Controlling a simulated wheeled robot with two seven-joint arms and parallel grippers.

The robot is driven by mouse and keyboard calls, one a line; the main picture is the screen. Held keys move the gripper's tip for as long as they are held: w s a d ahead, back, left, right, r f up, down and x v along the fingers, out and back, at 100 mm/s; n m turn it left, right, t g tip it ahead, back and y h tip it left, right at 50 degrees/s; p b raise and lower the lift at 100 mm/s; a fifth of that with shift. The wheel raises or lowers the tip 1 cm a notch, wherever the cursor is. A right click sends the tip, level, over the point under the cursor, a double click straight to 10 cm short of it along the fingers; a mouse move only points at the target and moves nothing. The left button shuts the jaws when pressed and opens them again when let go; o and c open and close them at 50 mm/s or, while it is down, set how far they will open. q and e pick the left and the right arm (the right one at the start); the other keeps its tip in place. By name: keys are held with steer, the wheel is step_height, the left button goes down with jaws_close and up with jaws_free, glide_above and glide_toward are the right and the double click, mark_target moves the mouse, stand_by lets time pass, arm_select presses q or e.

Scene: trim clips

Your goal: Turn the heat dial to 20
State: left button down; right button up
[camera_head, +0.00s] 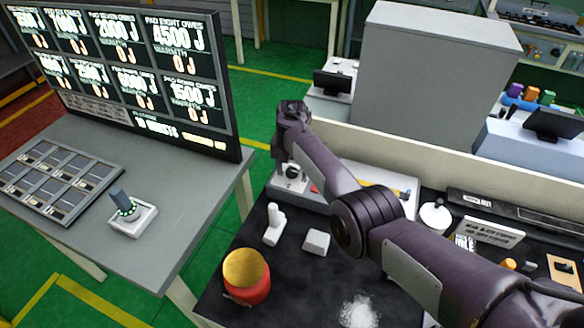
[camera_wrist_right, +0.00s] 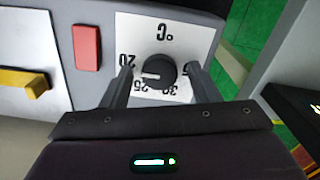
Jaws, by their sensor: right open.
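The heat dial (camera_wrist_right: 158,71) is a round black knob on a white plate (camera_wrist_right: 185,40) marked °C, seen upside down in the right wrist view. Numbers including 20, 25 and 30 run around it. Its white mark points left, between the 20 and the 25. My right gripper (camera_wrist_right: 162,88) is open, with one finger on each side of the dial; I cannot tell if they touch it. In the head view my right gripper (camera_head: 292,150) points down over the light-coloured control panel (camera_head: 398,184) on the black bench. My left gripper is not in view.
A red button (camera_wrist_right: 87,47) and a yellow lever (camera_wrist_right: 22,82) sit beside the dial plate. A screen (camera_head: 120,65) stands at left.

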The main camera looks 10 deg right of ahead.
mark_target(292, 171)
steer(key=shift+r, duration=0.1)
step_height(292, 171, up, 8)
steer(key=p, duration=0.8)
steer(key=shift+f, duration=0.2)
